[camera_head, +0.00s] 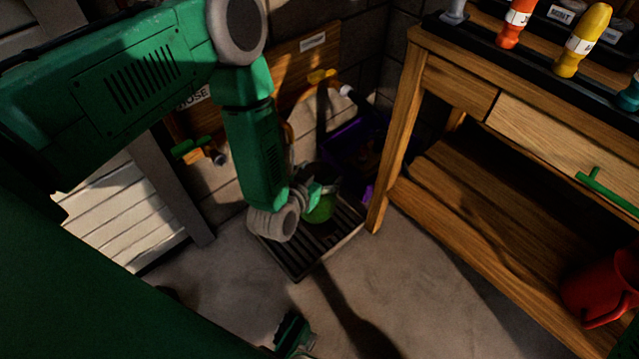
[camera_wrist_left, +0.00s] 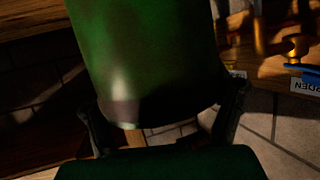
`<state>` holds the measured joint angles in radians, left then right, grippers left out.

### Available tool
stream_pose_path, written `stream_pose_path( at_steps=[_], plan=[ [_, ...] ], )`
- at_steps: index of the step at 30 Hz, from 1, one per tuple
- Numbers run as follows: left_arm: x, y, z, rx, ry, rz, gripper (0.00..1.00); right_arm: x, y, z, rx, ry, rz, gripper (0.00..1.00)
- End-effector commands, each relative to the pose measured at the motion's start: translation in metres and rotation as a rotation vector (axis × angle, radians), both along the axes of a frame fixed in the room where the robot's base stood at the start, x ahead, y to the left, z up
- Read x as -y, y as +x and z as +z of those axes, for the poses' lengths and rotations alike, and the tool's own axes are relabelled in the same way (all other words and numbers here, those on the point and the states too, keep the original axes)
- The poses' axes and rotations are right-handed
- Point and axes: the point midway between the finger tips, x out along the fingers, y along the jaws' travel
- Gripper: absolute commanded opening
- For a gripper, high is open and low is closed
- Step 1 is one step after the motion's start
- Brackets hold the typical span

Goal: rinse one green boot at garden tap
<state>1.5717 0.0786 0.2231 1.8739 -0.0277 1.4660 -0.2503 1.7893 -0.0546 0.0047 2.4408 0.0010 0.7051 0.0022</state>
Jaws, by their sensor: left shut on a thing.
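My left gripper (camera_head: 308,195) is shut on a green boot (camera_head: 319,209), low over the floor grate (camera_head: 325,247). In the left wrist view the boot (camera_wrist_left: 145,50) fills the upper middle, with a finger on each side; its far end is out of frame. I cannot tell whether it touches the grate. On the back wall is a tap with a yellow-orange handle (camera_head: 322,77). Another tap with a green handle (camera_head: 191,147) is further left, near a HOSE label. A brass tap (camera_wrist_left: 292,45) shows at the wrist view's upper right, beside a label ending in DEN.
A wooden workbench (camera_head: 440,55) stands on the right, its leg close to the grate. A purple crate (camera_head: 366,190) is behind the grate.

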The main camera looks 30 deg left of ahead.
Motion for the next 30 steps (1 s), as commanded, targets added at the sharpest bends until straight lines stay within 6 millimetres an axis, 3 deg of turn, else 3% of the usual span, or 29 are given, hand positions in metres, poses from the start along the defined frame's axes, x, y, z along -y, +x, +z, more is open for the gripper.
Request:
stream_pose_path(
  at_steps=[15,30],
  plan=[
    [-0.013,0.046,-0.009,0.007,0.001,0.001,0.23,0.000,0.000,-0.022,0.000,0.000,0.000,0.40],
    [-0.016,0.059,-0.010,0.005,0.001,0.001,0.23,0.000,0.000,-0.026,0.000,0.000,0.000,0.40]
  ],
)
